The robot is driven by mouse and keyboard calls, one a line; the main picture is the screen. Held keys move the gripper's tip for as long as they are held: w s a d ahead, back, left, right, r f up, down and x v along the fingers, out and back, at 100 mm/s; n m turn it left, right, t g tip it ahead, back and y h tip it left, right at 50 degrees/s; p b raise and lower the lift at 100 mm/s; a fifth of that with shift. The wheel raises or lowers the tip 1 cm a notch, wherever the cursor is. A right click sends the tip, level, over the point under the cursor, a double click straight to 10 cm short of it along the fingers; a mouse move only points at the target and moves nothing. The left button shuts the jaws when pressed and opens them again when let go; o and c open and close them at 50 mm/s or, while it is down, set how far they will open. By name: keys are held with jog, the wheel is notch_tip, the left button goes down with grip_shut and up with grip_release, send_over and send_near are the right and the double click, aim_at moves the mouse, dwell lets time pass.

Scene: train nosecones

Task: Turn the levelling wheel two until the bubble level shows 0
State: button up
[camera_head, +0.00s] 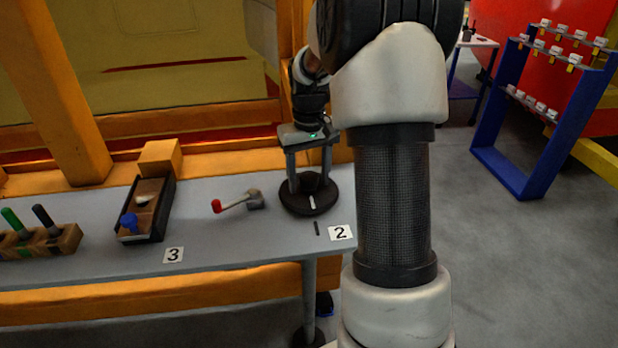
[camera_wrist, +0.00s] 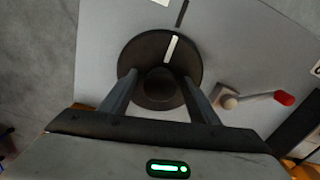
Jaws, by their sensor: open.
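Levelling wheel two (camera_head: 292,203) is a dark round disc with a raised hub and a white stripe, lying flat on the grey table beside the "2" label (camera_head: 341,233). In the wrist view the wheel (camera_wrist: 140,52) fills the middle; its stripe points roughly toward a short dark line (camera_wrist: 182,13) on the table. My gripper (camera_head: 310,181) is open and points down over the wheel. In the wrist view its fingers (camera_wrist: 159,82) stand on either side of the hub, with gaps visible. Whether the fingertips touch the disc I cannot tell. I cannot make out a bubble level.
A lever with a red knob (camera_head: 216,206) on a grey block stands left of the wheel. Further left are a dark tray (camera_head: 157,225), the "3" label (camera_head: 173,255) and a wooden holder (camera_head: 66,240) with handles. A blue rack (camera_head: 487,140) stands at right beyond open floor.

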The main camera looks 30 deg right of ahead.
jog(key=shift+c, duration=0.3)
grip_shut()
jog(key=shift+m, duration=0.3)
jog(key=m+p, duration=0.2)
jog(key=m, duration=0.1)
jog(key=shift+r+m, duration=0.1)
jog(key=shift+m, duration=0.2)
jog(key=m+p, duration=0.1)
jog(key=m, duration=0.2)
jog(key=shift+m, duration=0.3)
jog(key=m+p, duration=0.1)
jog(key=m, duration=0.2)
jog(key=shift+m+p, duration=0.3)
jog(key=shift+p, duration=0.1)
jog(key=shift+m+p, duration=0.7)
jog(key=shift+m, duration=1)
